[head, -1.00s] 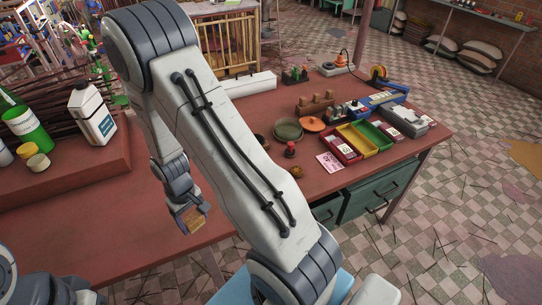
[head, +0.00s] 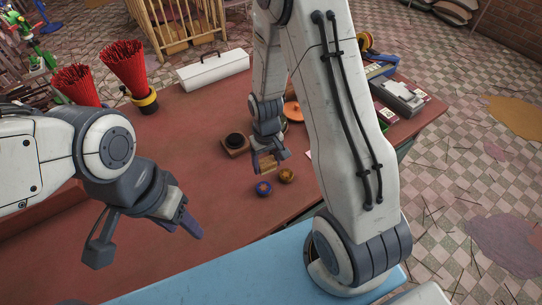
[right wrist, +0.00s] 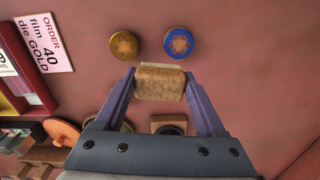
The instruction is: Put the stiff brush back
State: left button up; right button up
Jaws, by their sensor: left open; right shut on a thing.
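My right gripper (head: 268,165) is shut on a tan block, which I take to be the stiff brush (head: 265,163). In the right wrist view the block (right wrist: 160,82) sits between both purple fingers, with a pale strip along its far edge. It is held over the red table (head: 200,185); its exact height is unclear. A wooden square base with a dark round top (head: 236,143) stands just left of the gripper and partly shows in the wrist view (right wrist: 168,124). My left gripper (head: 185,218) is open and empty, at the left above the table.
A gold-rimmed disc (right wrist: 124,45) and a blue-rimmed disc (right wrist: 178,42) lie close by the held block. An order card (right wrist: 41,43) lies to their left. Red sticks (head: 124,65) and a white box (head: 213,69) stand further back.

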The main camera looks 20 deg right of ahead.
jog(key=n, duration=0.1)
jog(key=d, duration=0.1)
jog(key=n+b, duration=0.1)
jog(key=shift+w+d+r+n, duration=0.25)
jog(key=shift+w+d+n, duration=0.05)
jog(key=shift+w+d, duration=0.1)
notch_tip(320, 180, up, 2)
jog(key=d+n+b, duration=0.2)
jog(key=d+n, duration=0.1)
jog(key=n, duration=1.4)
send_over(250, 167)
notch_tip(250, 167, down, 4)
jog(key=shift+a+f+p, duration=0.1)
jog(key=shift+f+p, duration=0.15)
jog(key=shift+p, duration=0.2)
notch_tip(250, 167, down, 3)
jog(key=shift+f+p, duration=0.1)
jog(key=shift+p, duration=0.4)
jog(key=shift+f, duration=0.45)
jog(key=shift+f, duration=0.1)
